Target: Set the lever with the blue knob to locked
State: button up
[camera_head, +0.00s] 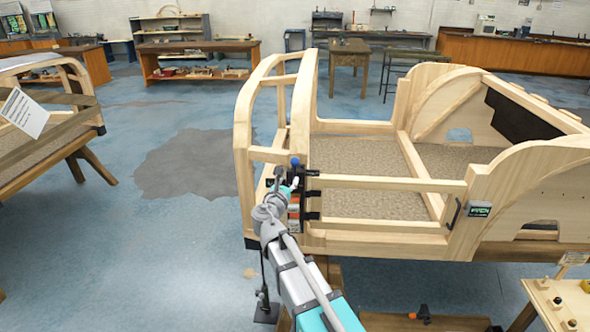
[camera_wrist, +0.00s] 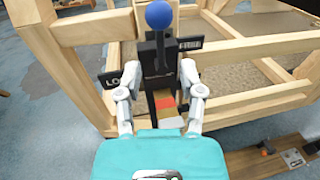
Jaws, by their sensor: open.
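The lever's blue knob (camera_wrist: 160,15) tops a dark upright lever (camera_wrist: 156,56) in the wrist view. In the head view the blue knob (camera_head: 295,161) shows above the end of my arm, at the front post of the wooden bodyframe (camera_head: 380,183). A dark plate with partly hidden letters starting "LO" (camera_wrist: 112,78) is left of the lever, and another dark plate (camera_wrist: 189,44) is to its right. My gripper (camera_wrist: 157,78) is open, one finger on each side of the lever below the knob. I cannot tell whether the fingers touch it.
A second wooden bodyframe (camera_head: 60,130) with a white sheet (camera_head: 24,113) stands at the left. A light workbench (camera_head: 560,303) is at the lower right. Benches line the back wall.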

aim_at(295, 169)
jog(key=x, duration=0.7)
jog(key=shift+w+d, duration=0.1)
jog(key=shift+w, duration=0.25)
grip_shut()
